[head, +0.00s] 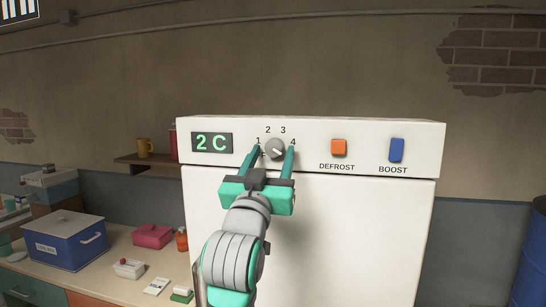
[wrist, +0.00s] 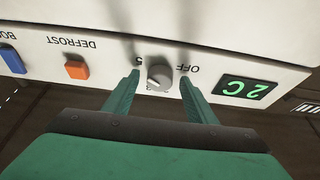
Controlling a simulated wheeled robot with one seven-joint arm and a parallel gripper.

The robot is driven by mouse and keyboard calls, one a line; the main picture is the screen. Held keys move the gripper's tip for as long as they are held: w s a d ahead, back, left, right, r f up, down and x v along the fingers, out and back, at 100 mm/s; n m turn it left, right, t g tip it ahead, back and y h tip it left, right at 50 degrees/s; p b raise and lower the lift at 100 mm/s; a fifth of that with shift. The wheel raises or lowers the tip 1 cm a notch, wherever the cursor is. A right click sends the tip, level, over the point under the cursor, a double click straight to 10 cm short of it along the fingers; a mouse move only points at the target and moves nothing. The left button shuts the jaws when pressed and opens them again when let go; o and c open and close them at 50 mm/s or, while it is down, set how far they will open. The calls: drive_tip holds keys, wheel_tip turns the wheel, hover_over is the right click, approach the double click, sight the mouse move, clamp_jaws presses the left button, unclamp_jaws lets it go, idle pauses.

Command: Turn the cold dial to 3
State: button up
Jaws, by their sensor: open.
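The cold dial (head: 275,148) is a small round grey knob on the white appliance's front panel, with 1, 2, 3 and 4 printed around it. A light line on its face slants to the lower right in the head view; I cannot read its exact setting. The dial also shows in the wrist view (wrist: 160,76), upside down, with 5 and OFF beside it. My gripper (head: 274,150) is open, its green fingers on either side of the dial. I cannot tell whether they touch it. The green display (head: 212,142) reads 2 C.
An orange DEFROST button (head: 338,147) and a blue BOOST button (head: 396,150) sit right of the dial. A counter at the lower left holds a blue cooler box (head: 66,240), a red container (head: 152,235) and small items.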

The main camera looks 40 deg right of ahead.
drive_tip(key=c, duration=1.1)
drive_tip(key=shift+o, duration=0.2)
drive_tip(key=shift+d, duration=0.1)
